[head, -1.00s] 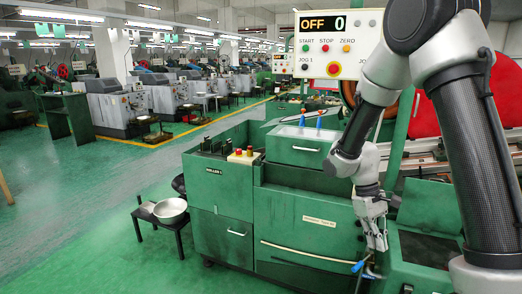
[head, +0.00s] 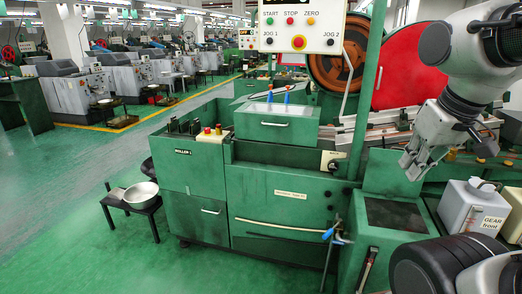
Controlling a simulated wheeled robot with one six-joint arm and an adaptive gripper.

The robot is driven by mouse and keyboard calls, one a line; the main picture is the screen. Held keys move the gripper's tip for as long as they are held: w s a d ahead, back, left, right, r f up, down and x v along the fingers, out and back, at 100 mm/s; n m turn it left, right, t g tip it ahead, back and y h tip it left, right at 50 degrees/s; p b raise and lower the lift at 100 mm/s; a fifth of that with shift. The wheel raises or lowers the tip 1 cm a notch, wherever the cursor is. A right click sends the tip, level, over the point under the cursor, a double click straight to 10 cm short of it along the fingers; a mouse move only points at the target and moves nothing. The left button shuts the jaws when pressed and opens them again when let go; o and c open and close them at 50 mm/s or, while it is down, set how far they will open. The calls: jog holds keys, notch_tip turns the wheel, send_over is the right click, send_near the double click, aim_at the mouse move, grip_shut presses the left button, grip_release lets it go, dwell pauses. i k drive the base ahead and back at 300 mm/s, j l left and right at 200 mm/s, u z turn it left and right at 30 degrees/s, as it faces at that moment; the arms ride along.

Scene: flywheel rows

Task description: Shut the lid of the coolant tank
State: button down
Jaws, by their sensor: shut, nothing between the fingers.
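The coolant tank (head: 352,258) appears to be the green box at the lower right, with a dark opening in its top. A green panel (head: 385,172), which looks like its lid, stands upright at the back of the opening, so the lid looks open. My gripper (head: 408,170) is shut and empty. It points down in front of the right part of the upright lid, above the opening. I cannot tell whether it touches the lid.
A blue-handled valve or hose (head: 331,233) stands at the tank's left. A white jug (head: 462,207) labelled GEAR stands at the right. A green machine cabinet (head: 275,195) is left of the tank. A control panel (head: 300,30) hangs above.

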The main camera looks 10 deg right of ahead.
aim_at(383, 175)
jog(key=k+z, duration=0.15)
jog(key=z, duration=0.25)
jog(key=k+z, duration=0.15)
jog(key=z, duration=0.3)
jog(key=k+l+z, duration=0.15)
jog(key=z, duration=0.25)
